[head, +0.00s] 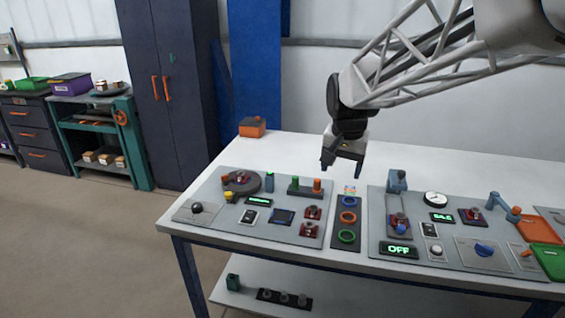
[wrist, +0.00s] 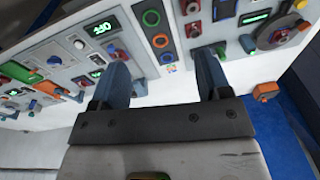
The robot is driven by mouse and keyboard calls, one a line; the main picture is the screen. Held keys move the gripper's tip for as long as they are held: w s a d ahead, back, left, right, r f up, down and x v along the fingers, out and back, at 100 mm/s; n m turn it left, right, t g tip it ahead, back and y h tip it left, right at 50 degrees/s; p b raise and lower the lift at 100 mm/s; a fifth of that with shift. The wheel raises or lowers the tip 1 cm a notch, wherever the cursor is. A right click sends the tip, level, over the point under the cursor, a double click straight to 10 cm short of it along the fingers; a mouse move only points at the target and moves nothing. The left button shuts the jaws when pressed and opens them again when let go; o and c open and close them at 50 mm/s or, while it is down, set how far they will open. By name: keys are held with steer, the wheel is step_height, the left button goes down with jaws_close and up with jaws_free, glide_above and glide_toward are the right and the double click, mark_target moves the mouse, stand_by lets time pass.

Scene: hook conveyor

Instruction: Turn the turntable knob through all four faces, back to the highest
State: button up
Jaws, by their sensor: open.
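The turntable (head: 241,187) is a dark disc at the back left of the left grey panel, with a small reddish part (head: 240,178) on it. In the wrist view the turntable (wrist: 264,41) is at the right edge. A yellow knob (head: 228,197) sits at its front left edge. I cannot tell which part is the turntable knob, nor its faces. My gripper (head: 342,167) hangs above the back of the table, right of the turntable and well apart from it. It is open and empty; both fingers (wrist: 160,72) show in the wrist view.
A black ball knob (head: 197,207), green and orange posts (head: 317,185) and red switches stand on the left panel. A ring strip (head: 348,217) separates it from the right panel (head: 462,262). An orange box (head: 252,127) is at the back left. The white tabletop behind the panels is mostly clear.

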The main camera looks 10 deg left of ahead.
steer(key=w+a+f, duration=0.4)
steer(key=w+a, duration=0.4)
steer(key=a, duration=0.5)
steer(key=m+g, duration=0.2)
glide_above(196, 205)
steer(key=f, duration=2)
steer(key=shift+d+f, duration=0.15)
steer(key=shift+d, duration=0.05)
steer(key=shift+a+f, duration=0.15)
steer(key=shift+a, duration=0.05)
steer(key=shift+f, duration=3.9)
